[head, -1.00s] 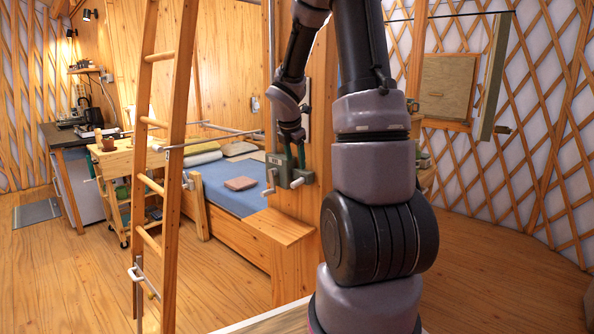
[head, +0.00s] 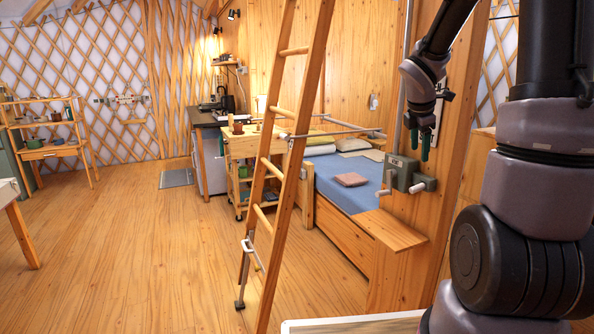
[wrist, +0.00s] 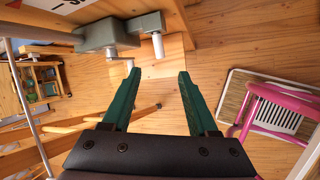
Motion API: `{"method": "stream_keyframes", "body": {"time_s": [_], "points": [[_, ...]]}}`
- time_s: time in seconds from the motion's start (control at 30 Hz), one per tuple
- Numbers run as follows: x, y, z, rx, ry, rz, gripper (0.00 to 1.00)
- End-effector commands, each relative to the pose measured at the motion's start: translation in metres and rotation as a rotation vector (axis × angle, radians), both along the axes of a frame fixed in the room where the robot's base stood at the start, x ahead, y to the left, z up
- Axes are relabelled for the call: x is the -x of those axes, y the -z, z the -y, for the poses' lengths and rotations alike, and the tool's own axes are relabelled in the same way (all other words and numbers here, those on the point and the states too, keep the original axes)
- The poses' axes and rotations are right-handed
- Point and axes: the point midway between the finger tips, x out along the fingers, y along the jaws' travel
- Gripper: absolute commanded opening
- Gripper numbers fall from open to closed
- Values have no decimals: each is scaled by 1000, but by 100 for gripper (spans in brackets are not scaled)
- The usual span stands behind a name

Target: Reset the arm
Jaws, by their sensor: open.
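My gripper (head: 421,147) is on the right side of the head view, pointing down, with its green fingers just above a grey wall-mounted box with crank handles (head: 404,174). I cannot tell whether a finger touches a handle. Nothing is held.
A wooden ladder (head: 284,130) leans left of the gripper. A wooden post (head: 452,150) stands close behind it. A bed with a blue cover (head: 350,198) and a wooden trolley (head: 240,145) are farther back. The floor (head: 130,250) at left is clear.

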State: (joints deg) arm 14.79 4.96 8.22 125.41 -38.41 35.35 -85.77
Motion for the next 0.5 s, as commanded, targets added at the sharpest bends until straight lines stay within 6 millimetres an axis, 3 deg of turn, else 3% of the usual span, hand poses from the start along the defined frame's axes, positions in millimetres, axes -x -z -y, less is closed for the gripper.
{"method": "stream_keyframes", "body": {"time_s": [0.03, 0.2, 0.5], "points": [[13, -19, -9, -50, 106, 55, 60], [69, -67, -45, -314, 562, 229, 60], [169, -115, -112, -894, 1315, 362, 60]]}}
